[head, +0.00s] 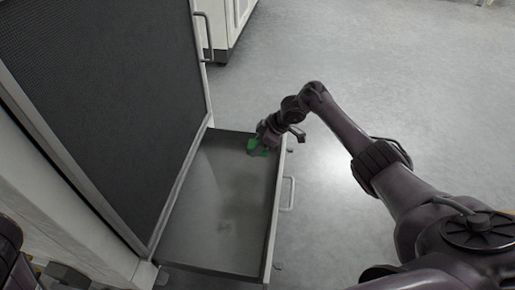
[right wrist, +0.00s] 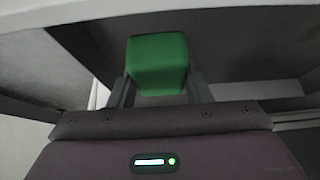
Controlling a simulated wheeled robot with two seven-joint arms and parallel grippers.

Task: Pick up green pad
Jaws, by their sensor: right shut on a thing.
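The green pad (head: 256,147) is at the far right corner of the open drawer (head: 222,215) in the head view. In the right wrist view the green pad (right wrist: 157,64) is a block between the two fingers. My right gripper (head: 262,147) reaches in from the right over the drawer's edge and is shut on the green pad. The gripper also shows in the right wrist view (right wrist: 158,88). I cannot tell whether the pad touches the drawer's bottom. My left gripper is not clearly in view; only a dark part of my left arm shows at the lower left corner.
A tall cabinet with a dark mesh door (head: 105,100) stands left of the drawer. The drawer has a handle (head: 288,194) on its right front. A white cabinet (head: 228,25) stands at the back. The grey floor (head: 400,75) to the right is clear.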

